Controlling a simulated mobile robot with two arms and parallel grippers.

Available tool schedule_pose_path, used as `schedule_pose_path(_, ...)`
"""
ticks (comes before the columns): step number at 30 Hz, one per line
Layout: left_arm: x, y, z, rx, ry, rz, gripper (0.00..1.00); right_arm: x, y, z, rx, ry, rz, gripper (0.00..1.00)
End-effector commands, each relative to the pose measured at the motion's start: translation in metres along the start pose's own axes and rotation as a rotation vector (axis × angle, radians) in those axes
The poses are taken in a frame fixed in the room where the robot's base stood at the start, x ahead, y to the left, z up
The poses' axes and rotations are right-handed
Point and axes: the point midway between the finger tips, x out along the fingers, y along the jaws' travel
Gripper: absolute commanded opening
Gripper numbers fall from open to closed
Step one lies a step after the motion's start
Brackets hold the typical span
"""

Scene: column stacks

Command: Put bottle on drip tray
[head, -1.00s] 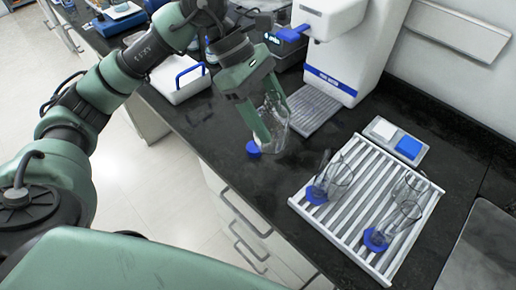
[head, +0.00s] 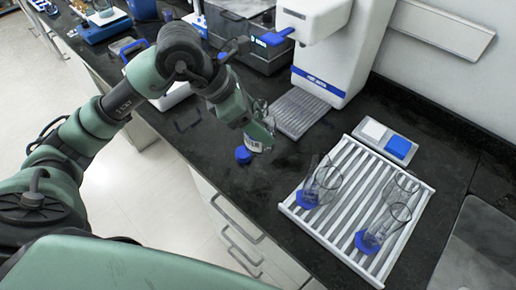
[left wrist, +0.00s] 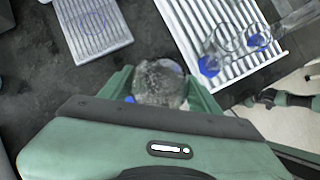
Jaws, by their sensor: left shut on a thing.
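My left gripper (head: 260,136) is over the dark counter, left of the slatted rack. It is shut on a clear bottle (head: 253,146) with a white label, partly hidden by the finger. In the left wrist view the bottle (left wrist: 158,82) sits between the two green fingers. A small blue piece (head: 243,155) shows just below the bottle; I cannot tell whether it is joined to it. The grey grooved drip tray (head: 300,113) lies bare under the white dispenser, behind and right of the gripper. It also shows at the top left of the left wrist view (left wrist: 93,28).
The white dispenser (head: 322,50) stands over the tray, with a blue-tipped arm. A white slatted rack (head: 340,225) holds several clear glass vessels with blue bases. A small pad with white and blue squares (head: 386,138) lies behind it. A blue-handled white box (head: 165,95) is at left.

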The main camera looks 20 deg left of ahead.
Motion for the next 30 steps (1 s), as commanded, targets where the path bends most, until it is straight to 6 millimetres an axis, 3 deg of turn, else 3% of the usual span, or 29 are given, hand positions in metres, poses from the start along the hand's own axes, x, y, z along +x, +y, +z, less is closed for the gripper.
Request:
schedule_pose_path(6, 0.04, -0.001, -0.027, -0.001, 0.003, -0.004, 0.12, -0.008, 0.0, 0.0, 0.0, 0.0, 0.0, 0.63)
schedule_pose_path(18, 0.078, -0.001, -0.05, -0.002, 0.0, -0.003, 0.12, -0.015, 0.0, -0.001, 0.0, -0.001, 0.0, 0.63)
schedule_pose_path(30, 0.086, 0.0, -0.055, 0.003, -0.001, 0.0, 0.12, -0.013, 0.0, -0.001, 0.0, -0.001, 0.0, 0.63)
